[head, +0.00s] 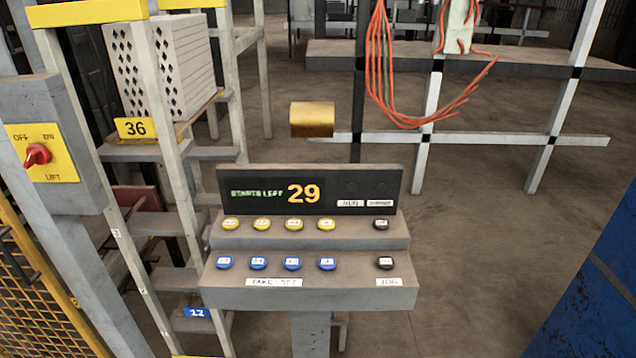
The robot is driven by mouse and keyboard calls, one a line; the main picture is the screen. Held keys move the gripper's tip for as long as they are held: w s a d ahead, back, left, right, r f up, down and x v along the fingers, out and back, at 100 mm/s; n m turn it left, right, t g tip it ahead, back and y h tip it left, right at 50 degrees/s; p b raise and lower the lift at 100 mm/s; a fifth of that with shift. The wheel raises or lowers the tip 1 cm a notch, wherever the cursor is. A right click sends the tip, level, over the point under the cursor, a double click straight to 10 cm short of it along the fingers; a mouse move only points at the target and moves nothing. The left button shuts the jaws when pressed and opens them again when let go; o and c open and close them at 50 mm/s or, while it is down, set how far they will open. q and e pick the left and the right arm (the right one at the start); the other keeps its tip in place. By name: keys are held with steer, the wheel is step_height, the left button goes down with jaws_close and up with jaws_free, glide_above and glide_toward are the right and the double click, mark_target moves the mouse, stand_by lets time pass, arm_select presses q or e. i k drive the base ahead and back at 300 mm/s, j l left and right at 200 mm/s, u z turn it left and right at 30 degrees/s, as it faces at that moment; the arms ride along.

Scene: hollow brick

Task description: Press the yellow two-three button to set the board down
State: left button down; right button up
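A grey control console (348,298) stands in the middle of the head view. Its upper step carries a row of yellow buttons (262,224), and the lower step carries a row of blue buttons (258,263). The small labels on the button tops are too small to read, so I cannot tell which yellow one is two-three. A black button (381,224) sits at the right end of the upper step and another (385,263) on the lower step. The display (276,193) shows "STARTS LEFT" and 29. Neither gripper is in view.
A rack at left, marked 36 (135,128), holds grey hollow slabs (160,70) with diamond holes. A red switch (37,154) on a yellow plate is at far left. A yellow block (312,119) shows behind the console. A blue panel (590,300) stands at lower right.

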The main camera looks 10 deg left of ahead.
mark_target(261, 224)
steer(key=k+j+u, duration=0.25)
steer(key=j+u, duration=0.25)
steer(key=j, duration=1.15)
steer(key=j+u, duration=0.45)
steer(key=j, duration=1.2)
steer(key=z, duration=1.7)
